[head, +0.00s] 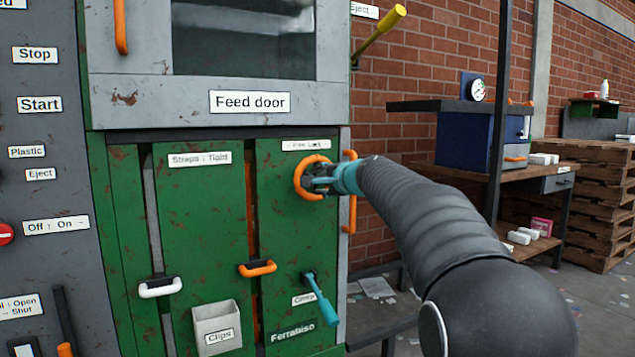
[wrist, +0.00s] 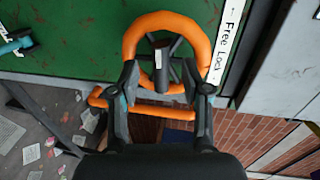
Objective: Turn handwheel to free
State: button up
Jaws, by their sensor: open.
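The orange handwheel (head: 301,177) is on the upper right of the green cabinet panel, under a small label. In the wrist view the handwheel (wrist: 207,50) fills the top middle, with dark spokes and a hub bearing a pale mark. The label beside it (wrist: 229,42) reads "Free" and a partly hidden "Loc..." with an arrow at the "Free" end. My gripper (wrist: 168,82) is open, its fingers spread to either side of the lower rim. I cannot tell whether they touch it. In the head view my gripper (head: 322,180) is at the wheel and hides part of it.
An orange bar handle (head: 351,192) stands right beside the wheel. A teal lever (head: 321,300) is below it, and an orange slider handle (head: 257,268) to the lower left. A yellow lever (head: 380,33) sticks out above. A workbench (head: 540,180) stands to the right.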

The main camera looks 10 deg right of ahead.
jog(key=v, duration=0.9)
notch_tip(320, 180, down, 9)
jog(key=s+n+g, duration=0.2)
jog(key=n+g, duration=0.1)
jog(key=s+a+f+n+g+h+p, duration=0.2)
jog(key=s+f+n+g, duration=0.25)
jog(key=s+f, duration=0.65)
jog(key=s+n+g+h+p, duration=0.2)
jog(key=s+n+p, duration=0.4)
jog(key=s, duration=2.1)
jog(key=shift+s+f+n+h+p, duration=0.35)
jog(key=shift+s+f+h+p, duration=0.05)
jog(key=shift+p, duration=0.5)
